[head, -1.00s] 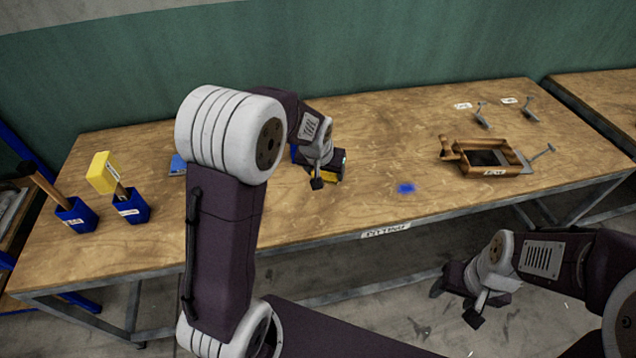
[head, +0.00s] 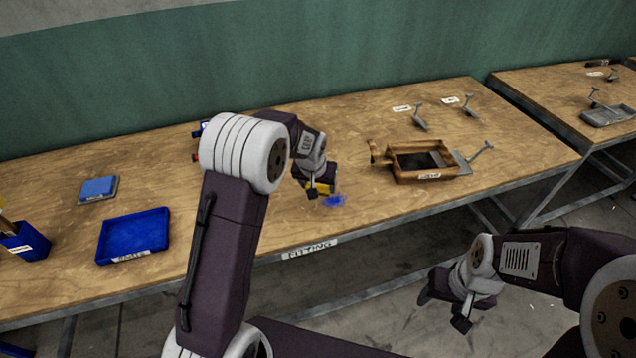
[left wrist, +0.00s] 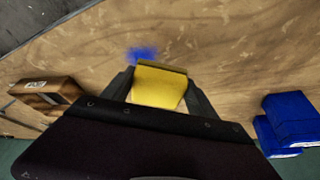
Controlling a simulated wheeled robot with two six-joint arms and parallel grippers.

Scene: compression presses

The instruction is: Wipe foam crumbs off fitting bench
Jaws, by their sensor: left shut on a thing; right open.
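The fitting bench (head: 250,222) is a long wooden bench with a "FITTING" label on its front edge. A small patch of blue foam crumbs (head: 335,201) lies on it near the front edge; it also shows in the left wrist view (left wrist: 141,54). My left gripper (head: 318,190) is shut on a yellow block-like thing (left wrist: 160,84), held low at the bench top right beside the crumbs. I cannot tell whether the block touches the wood. My right gripper (head: 462,308) is open and empty, in front of the bench and below its top.
A wooden box frame (head: 408,177) with a metal handle stands right of the crumbs. Metal levers (head: 420,122) lie behind it. A blue tray (head: 133,236), a blue-topped pad (head: 98,189) and a blue holder (head: 24,243) stand at left. Another bench (head: 560,95) is at right.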

